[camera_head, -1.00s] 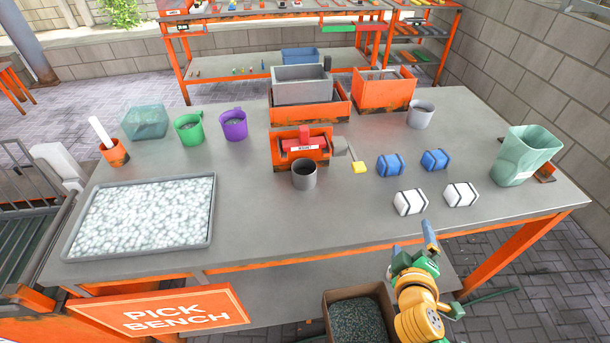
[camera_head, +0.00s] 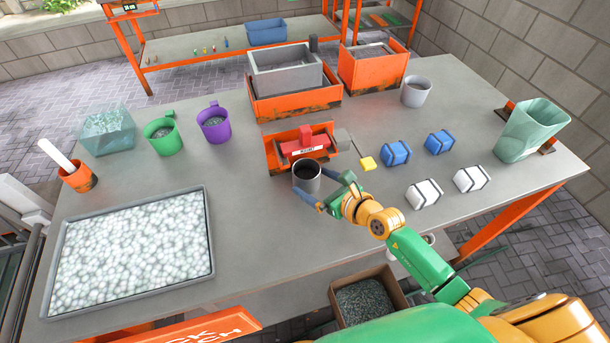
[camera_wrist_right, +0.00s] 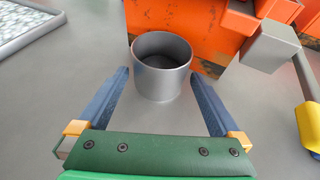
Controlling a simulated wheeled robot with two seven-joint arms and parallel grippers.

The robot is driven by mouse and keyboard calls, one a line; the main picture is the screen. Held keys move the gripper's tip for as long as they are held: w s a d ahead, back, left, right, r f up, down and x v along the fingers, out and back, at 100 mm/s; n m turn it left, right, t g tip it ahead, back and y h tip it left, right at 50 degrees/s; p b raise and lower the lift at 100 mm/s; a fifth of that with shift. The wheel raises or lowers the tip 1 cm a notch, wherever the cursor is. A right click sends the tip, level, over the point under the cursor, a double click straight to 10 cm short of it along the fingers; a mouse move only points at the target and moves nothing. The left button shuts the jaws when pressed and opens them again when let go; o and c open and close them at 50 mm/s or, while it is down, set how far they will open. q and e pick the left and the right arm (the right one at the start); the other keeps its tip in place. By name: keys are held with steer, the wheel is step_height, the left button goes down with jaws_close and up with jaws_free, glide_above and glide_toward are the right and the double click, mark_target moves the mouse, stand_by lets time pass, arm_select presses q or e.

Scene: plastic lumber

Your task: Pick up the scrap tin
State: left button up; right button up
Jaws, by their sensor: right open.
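The scrap tin looks to be the grey open-topped cylinder (camera_head: 307,180), upright on the bench in front of the orange-and-red device. Its inside looks dark and empty. My right gripper (camera_head: 334,192) is open at the tin's near right side, fingers pointing at it. In the right wrist view the tin (camera_wrist_right: 161,72) stands between the two blue fingertips, with a gap on each side. Neither finger visibly touches it. A similar grey cup (camera_head: 416,91) stands at the back right. My left gripper is not in view.
The orange device (camera_head: 283,155) stands close behind the tin, with a yellow-tipped lever (camera_head: 366,163) to its right. Blue blocks (camera_head: 397,153) and white blocks (camera_head: 424,194) lie farther right. A tray of pale pellets (camera_head: 132,246) fills the left. The bench between tray and tin is clear.

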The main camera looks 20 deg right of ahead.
mark_target(299, 174)
steer(key=x, duration=0.4)
steer(key=shift+f+b, duration=0.1)
steer(key=shift+b, duration=0.2)
steer(key=shift+s, duration=0.15)
steer(key=shift+c, duration=0.4)
steer(key=c, duration=1.2)
